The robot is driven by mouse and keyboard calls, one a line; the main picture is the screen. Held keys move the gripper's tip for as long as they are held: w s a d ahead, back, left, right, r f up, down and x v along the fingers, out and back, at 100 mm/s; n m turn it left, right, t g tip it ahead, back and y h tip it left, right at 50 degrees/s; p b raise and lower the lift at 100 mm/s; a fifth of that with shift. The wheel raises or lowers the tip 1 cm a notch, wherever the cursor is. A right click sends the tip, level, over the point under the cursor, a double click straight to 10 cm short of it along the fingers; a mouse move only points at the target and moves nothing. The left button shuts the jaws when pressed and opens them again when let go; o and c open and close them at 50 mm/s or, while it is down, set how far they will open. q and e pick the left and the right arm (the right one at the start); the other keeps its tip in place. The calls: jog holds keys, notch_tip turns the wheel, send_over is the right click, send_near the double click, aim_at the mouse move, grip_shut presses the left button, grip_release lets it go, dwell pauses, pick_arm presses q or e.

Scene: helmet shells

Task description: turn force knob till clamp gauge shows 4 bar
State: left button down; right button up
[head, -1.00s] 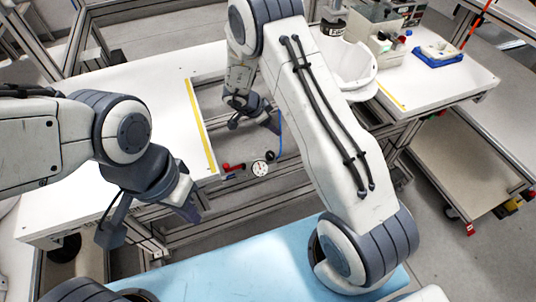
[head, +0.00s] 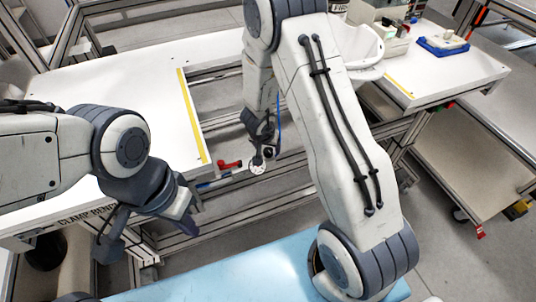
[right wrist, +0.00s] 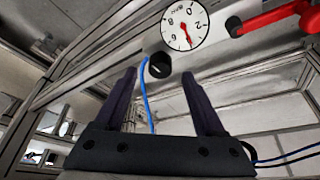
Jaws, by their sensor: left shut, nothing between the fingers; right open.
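The clamp gauge (right wrist: 185,25) is a round white dial at the top of the right wrist view. Its red needle points down, between the 2 and the 6. In the head view the gauge (head: 257,165) is partly covered by my right gripper. The black force knob (right wrist: 159,65) sits below the gauge, centred between my right fingertips and around their far ends; contact cannot be told. My right gripper (right wrist: 159,74) is open. In the head view it hangs over the knob (head: 269,152). My left gripper (head: 190,224) is shut and empty, in front of the left table.
A red lever (right wrist: 270,18) stands right of the gauge, close to my right gripper. A blue hose (right wrist: 147,95) runs by the knob. The white table (head: 110,100) has a yellow strip at its edge. A white helmet shell (head: 355,48) lies near the right table.

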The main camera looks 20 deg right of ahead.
aim_at(268, 153)
jog(key=shift+b+x, duration=0.4)
jog(key=shift+x, duration=0.9)
grip_shut()
jog(key=m+p, duration=0.1)
jog(key=p, duration=0.3)
jog(key=shift+r, duration=0.35)
jog(key=shift+f+m+p, duration=0.25)
jog(key=shift+m+p, duration=0.05)
jog(key=shift+p, duration=0.35)
jog(key=shift+h, duration=0.3)
grip_release()
